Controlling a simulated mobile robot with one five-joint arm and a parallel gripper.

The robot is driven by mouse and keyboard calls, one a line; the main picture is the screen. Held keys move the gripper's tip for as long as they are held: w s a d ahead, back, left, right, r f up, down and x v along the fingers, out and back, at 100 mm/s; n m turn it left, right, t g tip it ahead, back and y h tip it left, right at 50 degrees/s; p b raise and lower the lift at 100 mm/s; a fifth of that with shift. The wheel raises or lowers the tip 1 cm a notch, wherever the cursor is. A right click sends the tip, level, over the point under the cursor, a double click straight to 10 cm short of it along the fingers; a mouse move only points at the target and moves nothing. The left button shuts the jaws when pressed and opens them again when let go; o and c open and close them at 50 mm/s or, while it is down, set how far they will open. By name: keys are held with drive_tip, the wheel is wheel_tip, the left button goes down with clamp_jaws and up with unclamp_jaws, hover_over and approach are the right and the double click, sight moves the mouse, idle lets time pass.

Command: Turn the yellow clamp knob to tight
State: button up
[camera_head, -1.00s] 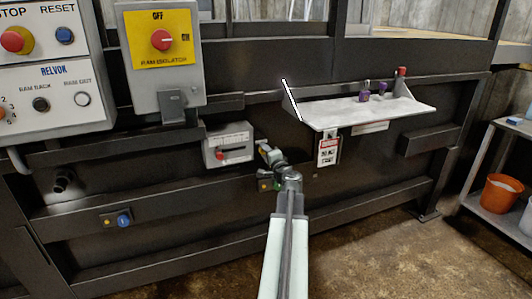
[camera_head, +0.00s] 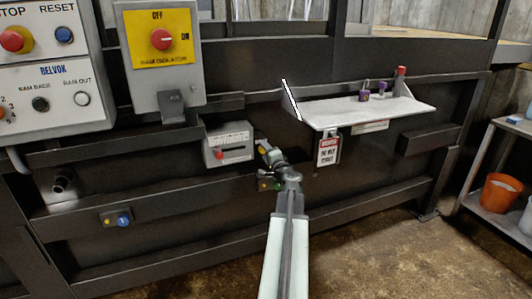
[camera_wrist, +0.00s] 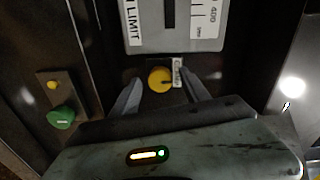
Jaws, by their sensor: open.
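The yellow clamp knob (camera_wrist: 159,79) is round, with a dark mark at its right side, and sits just below the grey limit plate in the wrist view. My gripper (camera_wrist: 162,92) is open, with one finger on each side of the knob. Dark gaps show between the knob and both fingers, so I see no contact. In the head view my gripper (camera_head: 266,153) is at the dark machine front, right of the grey scale box (camera_head: 229,145). A small yellow patch, probably the knob, shows beside it there.
A green button (camera_wrist: 61,117) and a small yellow lamp (camera_wrist: 52,85) are left of my gripper in the wrist view. A shelf (camera_head: 365,109) with padlocks juts out at upper right, with a danger tag (camera_head: 328,151) below it. The isolator box (camera_head: 160,60) is at upper left.

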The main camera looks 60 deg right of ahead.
drive_tip(key=v, duration=0.7)
drive_tip(key=shift+s+a, duration=0.2)
drive_tip(key=shift+s, duration=0.05)
